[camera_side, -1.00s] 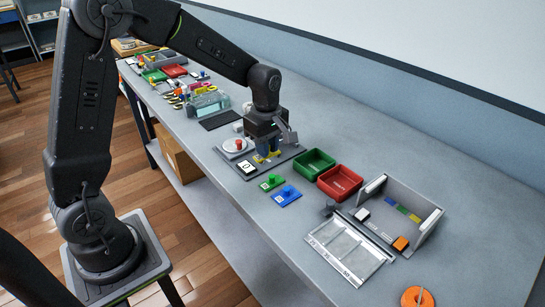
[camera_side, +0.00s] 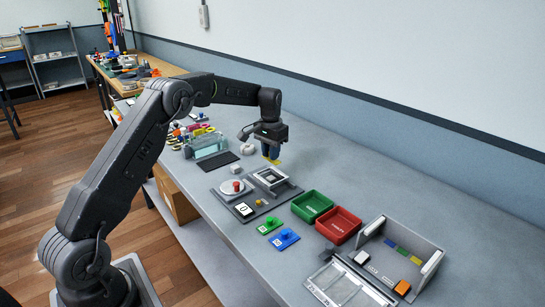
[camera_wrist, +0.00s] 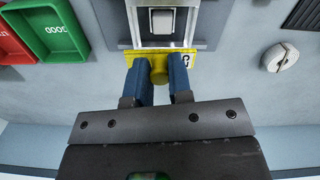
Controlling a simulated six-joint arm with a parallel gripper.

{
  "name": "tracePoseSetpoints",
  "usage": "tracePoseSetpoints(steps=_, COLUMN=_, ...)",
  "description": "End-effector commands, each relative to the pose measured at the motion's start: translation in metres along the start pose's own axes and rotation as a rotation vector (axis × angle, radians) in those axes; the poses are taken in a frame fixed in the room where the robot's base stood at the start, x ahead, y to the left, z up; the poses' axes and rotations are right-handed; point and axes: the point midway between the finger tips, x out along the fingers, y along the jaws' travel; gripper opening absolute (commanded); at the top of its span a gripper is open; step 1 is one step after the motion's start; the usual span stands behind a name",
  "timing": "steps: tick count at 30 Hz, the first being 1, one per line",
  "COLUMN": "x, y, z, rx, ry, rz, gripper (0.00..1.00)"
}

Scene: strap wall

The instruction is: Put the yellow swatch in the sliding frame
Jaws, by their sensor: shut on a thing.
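My gripper (camera_side: 270,152) is shut on the yellow swatch (camera_side: 276,161), a thin plate with a round knob. In the wrist view my blue fingers (camera_wrist: 160,78) pinch the knob, and the yellow swatch (camera_wrist: 112,58) shows a white label at its right end. The swatch is raised, at the back edge of a dark board (camera_side: 222,196). The likely sliding frame (camera_side: 286,181), grey with a pale centre, sits on that board just in front of the swatch. In the wrist view this frame (camera_wrist: 187,25) is just above the swatch; the swatch's near edge overlaps its border in the picture.
Green (camera_side: 269,225) and blue (camera_side: 286,238) knobbed swatches lie in front.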

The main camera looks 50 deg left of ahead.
Motion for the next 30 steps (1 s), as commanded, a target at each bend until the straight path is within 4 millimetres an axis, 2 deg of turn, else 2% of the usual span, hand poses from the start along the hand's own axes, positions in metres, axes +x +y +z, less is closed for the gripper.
tracePoseSetpoints(steps=7, x=0.010, y=-0.003, z=-0.002, rx=0.027, ry=-0.001, rz=0.001, gripper=0.00)
tracePoseSetpoints(steps=21, x=0.052, y=-0.003, z=-0.001, rx=0.025, ry=0.000, rz=0.001, gripper=0.00)
tracePoseSetpoints(steps=30, x=0.063, y=-0.003, z=-0.002, rx=0.024, ry=0.000, rz=0.000, gripper=0.00)
